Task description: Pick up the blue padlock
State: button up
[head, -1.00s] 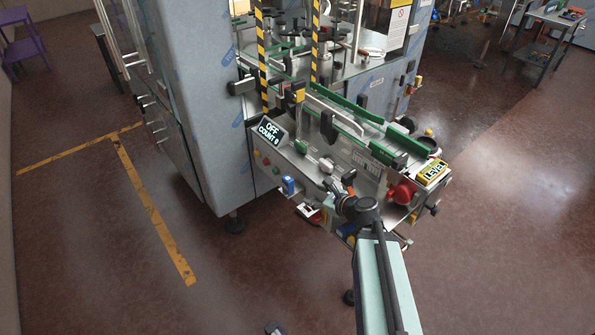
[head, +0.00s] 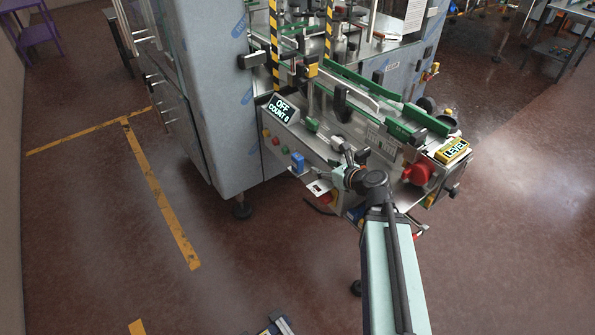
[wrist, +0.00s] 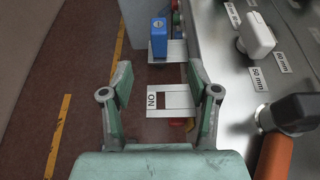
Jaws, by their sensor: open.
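The blue padlock (head: 297,162) sits at the front of the machine's control panel, left of my arm. In the wrist view the blue padlock (wrist: 158,40) stands upright by a small metal ledge, ahead of my fingertips. My gripper (wrist: 160,82) is open, its two green fingers spread apart with nothing held. The padlock lies beyond the gap between the fingers, roughly centred and apart from them. In the head view my wrist hides most of the gripper.
A white knob (wrist: 256,35) and a black knob with an orange-brown handle (wrist: 293,113) stand at the right on the metal panel. Open floor lies left.

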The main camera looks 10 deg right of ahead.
jog(key=shift+w+a+f+b, duration=0.15)
jog(key=shift+f+b, duration=0.25)
jog(key=shift+b, duration=0.6)
jog(key=p, duration=0.1)
send_near(300, 157)
jog(key=x, duration=0.5)
jog(key=shift+w+a+f, duration=0.1)
jog(key=shift+w, duration=0.05)
jog(key=shift+p+x, duration=1.2)
jog(key=shift+x, duration=1.4)
jog(key=shift+w+a+f, duration=0.2)
jog(key=shift+a, duration=0.05)
jog(key=shift+c, duration=0.3)
grip_shut()
